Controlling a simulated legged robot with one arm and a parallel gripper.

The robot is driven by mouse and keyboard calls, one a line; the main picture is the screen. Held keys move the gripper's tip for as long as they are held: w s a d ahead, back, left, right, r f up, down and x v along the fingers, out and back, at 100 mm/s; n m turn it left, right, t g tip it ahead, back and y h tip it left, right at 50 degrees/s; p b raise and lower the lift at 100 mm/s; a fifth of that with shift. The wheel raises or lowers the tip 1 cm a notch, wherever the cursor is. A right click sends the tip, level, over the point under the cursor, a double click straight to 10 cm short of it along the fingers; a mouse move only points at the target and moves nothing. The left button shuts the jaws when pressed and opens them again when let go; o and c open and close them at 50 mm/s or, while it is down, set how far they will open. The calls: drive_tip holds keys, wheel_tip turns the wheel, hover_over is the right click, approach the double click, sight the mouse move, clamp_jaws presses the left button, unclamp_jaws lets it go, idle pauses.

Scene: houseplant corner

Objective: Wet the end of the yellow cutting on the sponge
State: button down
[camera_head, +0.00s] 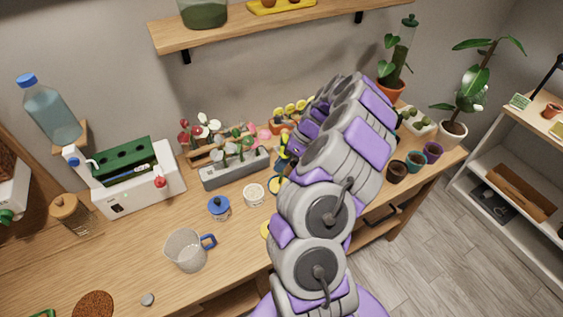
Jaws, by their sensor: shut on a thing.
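My gripper (294,149) is at the far end of my arm, above the bench near a grey planter trough (235,170). It is small in view and partly hidden by my own arm links. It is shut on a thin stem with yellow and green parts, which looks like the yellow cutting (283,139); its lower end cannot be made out. I cannot pick out the sponge for certain. A yellow edge (265,230) shows beside my arm, with the rest of it hidden.
A clear jug (187,250) with a blue handle, a blue-lidded jar (219,207) and a white pot (253,195) stand left of my arm. A white machine (137,183) stands farther left. Small pots (414,161) stand on the right.

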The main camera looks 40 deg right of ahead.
wheel_tip(320, 180, up, 5)
drive_tip(key=p, duration=0.5)
drive_tip(key=shift+r, duration=0.1)
idle(0.7)
